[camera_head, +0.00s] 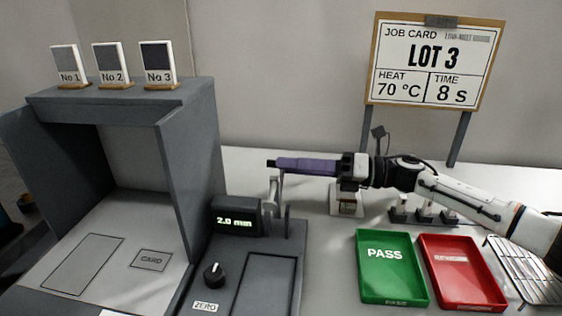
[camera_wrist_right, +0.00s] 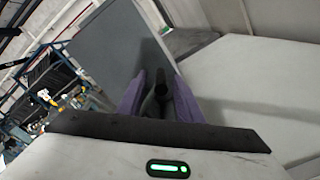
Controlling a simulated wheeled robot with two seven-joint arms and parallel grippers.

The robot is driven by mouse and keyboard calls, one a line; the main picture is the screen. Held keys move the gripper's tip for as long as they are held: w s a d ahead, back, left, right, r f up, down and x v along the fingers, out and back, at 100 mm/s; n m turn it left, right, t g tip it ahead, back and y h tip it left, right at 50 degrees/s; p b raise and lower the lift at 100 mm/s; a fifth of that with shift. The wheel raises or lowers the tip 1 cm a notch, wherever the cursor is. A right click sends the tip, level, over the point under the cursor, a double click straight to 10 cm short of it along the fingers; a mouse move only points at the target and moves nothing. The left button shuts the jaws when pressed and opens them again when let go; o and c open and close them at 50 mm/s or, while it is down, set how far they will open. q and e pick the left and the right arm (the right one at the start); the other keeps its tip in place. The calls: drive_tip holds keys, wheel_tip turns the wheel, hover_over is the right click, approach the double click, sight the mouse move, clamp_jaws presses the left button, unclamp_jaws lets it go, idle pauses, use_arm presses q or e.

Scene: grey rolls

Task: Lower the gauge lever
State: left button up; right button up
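The gauge (camera_head: 236,217) stands left of centre in the head view, its display reading 2.0 mm. The gauge lever (camera_head: 275,192) rises at its right side, raised, with a dark handle end at the top. My right gripper (camera_head: 282,163) lies level at the lever's top; its purple fingers run close together along the handle, whose dark end sticks out past the tips. In the right wrist view the fingers (camera_wrist_right: 160,92) flank the dark handle and appear shut on it. The contact faces are hidden. My left gripper is not in view.
A grey booth (camera_head: 185,150) stands at the left, with several numbered samples on top. A green PASS tray (camera_head: 390,266) and a red tray (camera_head: 461,271) lie at the right, beside a wire rack (camera_head: 530,268). A job card (camera_head: 433,62) stands behind my right arm.

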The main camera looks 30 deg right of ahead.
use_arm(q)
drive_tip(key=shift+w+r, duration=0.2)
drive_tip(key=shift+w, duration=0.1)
use_arm(e)
drive_tip(key=shift+x, duration=1.3)
clamp_jaws()
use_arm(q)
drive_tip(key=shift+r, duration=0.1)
